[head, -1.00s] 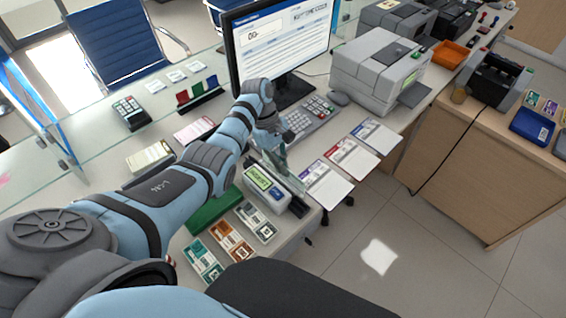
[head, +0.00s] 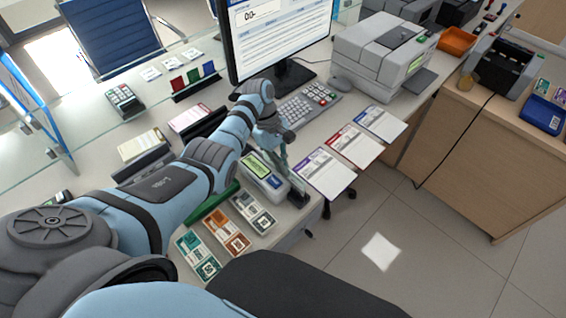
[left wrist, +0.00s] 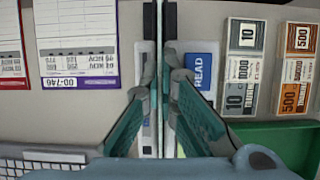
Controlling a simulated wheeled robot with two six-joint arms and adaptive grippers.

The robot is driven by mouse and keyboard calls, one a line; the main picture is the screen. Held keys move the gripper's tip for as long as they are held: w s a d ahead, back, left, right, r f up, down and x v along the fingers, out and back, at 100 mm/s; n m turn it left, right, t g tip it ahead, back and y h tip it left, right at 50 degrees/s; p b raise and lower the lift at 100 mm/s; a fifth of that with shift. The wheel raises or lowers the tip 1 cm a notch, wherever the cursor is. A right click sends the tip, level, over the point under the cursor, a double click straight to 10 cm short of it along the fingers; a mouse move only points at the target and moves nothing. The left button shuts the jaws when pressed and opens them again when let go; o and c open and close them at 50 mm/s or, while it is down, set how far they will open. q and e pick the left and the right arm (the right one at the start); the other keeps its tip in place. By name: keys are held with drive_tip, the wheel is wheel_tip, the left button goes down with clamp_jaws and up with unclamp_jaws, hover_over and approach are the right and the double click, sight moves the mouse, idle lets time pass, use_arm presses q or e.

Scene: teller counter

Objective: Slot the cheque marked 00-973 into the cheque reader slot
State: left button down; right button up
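The cheque reader (head: 262,171) is a grey box with a green display at the near counter edge. It also shows in the left wrist view by its blue READ label (left wrist: 199,72). My left gripper (head: 284,165) is right above the reader's slot side. In the left wrist view its teal fingers (left wrist: 161,80) are shut on a thin sheet, the cheque (left wrist: 159,30), seen edge-on. The cheque stands upright between the black slot walls (left wrist: 170,22). Its number cannot be read, and how deep it sits is hidden. My right gripper is not in view.
Cheque 00-746 (left wrist: 75,50) lies beside the reader, with more cheques (head: 355,146) to its right. Banknote bundles (head: 226,231) and a green tray (left wrist: 285,140) are on the other side. The monitor (head: 275,35) and keyboard (head: 305,104) stand behind.

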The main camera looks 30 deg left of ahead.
use_arm(q)
drive_tip(key=shift+f, duration=0.1)
drive_tip(key=c, duration=1.7)
unclamp_jaws()
wheel_tip(320, 180, up, 7)
drive_tip(key=p, duration=0.8)
